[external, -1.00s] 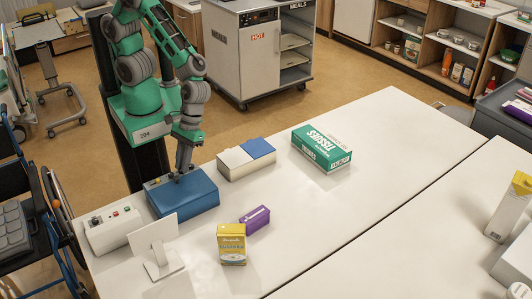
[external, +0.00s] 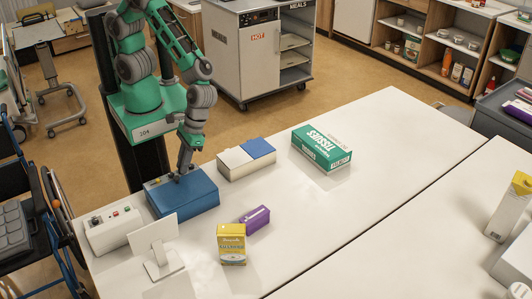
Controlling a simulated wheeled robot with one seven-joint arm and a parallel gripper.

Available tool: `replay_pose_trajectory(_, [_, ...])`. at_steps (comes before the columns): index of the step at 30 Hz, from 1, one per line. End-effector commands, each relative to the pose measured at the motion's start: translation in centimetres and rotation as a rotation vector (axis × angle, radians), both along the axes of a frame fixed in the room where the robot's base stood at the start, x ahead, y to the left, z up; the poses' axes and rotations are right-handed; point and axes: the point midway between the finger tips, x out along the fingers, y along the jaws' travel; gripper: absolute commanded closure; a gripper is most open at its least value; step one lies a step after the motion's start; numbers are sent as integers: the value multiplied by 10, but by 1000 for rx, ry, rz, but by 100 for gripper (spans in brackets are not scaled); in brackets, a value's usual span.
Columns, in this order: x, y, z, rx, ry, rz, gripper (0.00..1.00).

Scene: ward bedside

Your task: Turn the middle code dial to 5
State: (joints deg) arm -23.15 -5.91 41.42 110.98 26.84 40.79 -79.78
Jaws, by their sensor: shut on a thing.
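A blue box (external: 190,203) stands near the table's left end, with a grey strip along the back of its top. My gripper (external: 179,178) points down onto the top of this box, near its back edge. It is shut on a small part there, which I take to be a code dial. The fingertips and the wrist hide it, and I cannot tell which dial it is or what number it shows.
A control box (external: 112,228) with buttons and a white stand (external: 156,248) are close to the left and front.

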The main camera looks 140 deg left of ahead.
Motion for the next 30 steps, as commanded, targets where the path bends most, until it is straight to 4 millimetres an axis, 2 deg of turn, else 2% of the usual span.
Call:
replay_pose_trajectory(2, [1,0,1,0,-2,0,100])
replay_pose_trajectory(3, [1,0,1,0,-2,0,81])
replay_pose_trajectory(6, [1,0,1,0,-2,1,73])
replay_pose_trajectory(19, [0,1,0,1,-2,39,73])
replay_pose_trajectory(23, [-2,1,-1,2,-6,195,73])
replay_pose_trajectory(30, [-6,-1,-2,1,-8,592,73])
